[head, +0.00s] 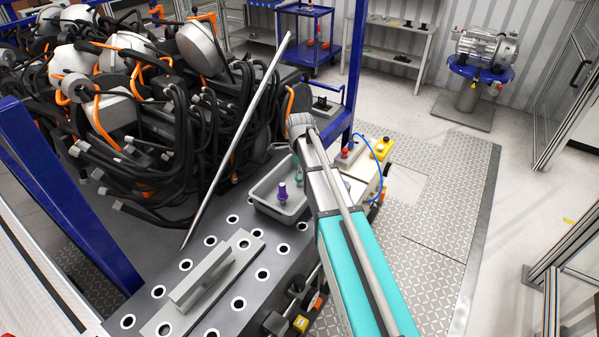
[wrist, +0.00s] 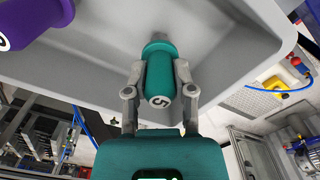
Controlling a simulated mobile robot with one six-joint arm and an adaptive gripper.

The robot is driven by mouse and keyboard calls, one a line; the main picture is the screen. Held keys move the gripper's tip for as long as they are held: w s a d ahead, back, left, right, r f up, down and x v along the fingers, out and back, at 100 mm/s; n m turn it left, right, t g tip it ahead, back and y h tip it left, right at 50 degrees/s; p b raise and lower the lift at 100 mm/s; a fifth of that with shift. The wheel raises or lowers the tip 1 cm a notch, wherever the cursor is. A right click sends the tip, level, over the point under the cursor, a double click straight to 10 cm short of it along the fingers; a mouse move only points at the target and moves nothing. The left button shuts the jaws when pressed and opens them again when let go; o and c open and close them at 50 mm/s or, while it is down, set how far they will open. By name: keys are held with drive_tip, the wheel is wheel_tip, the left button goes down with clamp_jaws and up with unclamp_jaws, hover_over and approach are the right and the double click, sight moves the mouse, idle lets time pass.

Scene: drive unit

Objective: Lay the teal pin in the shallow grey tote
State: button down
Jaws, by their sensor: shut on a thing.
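The teal pin (wrist: 159,73), marked with a 5 on its near end, is held between the two fingers of my gripper (wrist: 160,88) in the wrist view. Its grey tip points away over the shallow grey tote (wrist: 230,57). Whether the pin touches the tote floor cannot be told. In the head view the tote (head: 262,188) sits on the dark perforated bench, with my gripper at its right side, largely hidden by my arm.
The perforated bench (head: 226,259) carries a grey plate with a raised bar (head: 203,278) in front of the tote. A long silver rod (head: 235,145) leans left of the tote. Dark cables crowd behind. A button box (head: 380,149) stands to the right.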

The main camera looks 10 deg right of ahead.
drive_tip(key=shift+c, duration=2.3)
unclamp_jaws()
drive_tip(key=shift+f, duration=0.1)
wheel_tip(320, 180, up, 12)
drive_tip(key=p, duration=1.2)
drive_tip(key=s+n, duration=2)
drive_tip(key=s, duration=0.2)
drive_tip(key=shift+s, duration=0.2)
drive_tip(key=shift+a, duration=0.1)
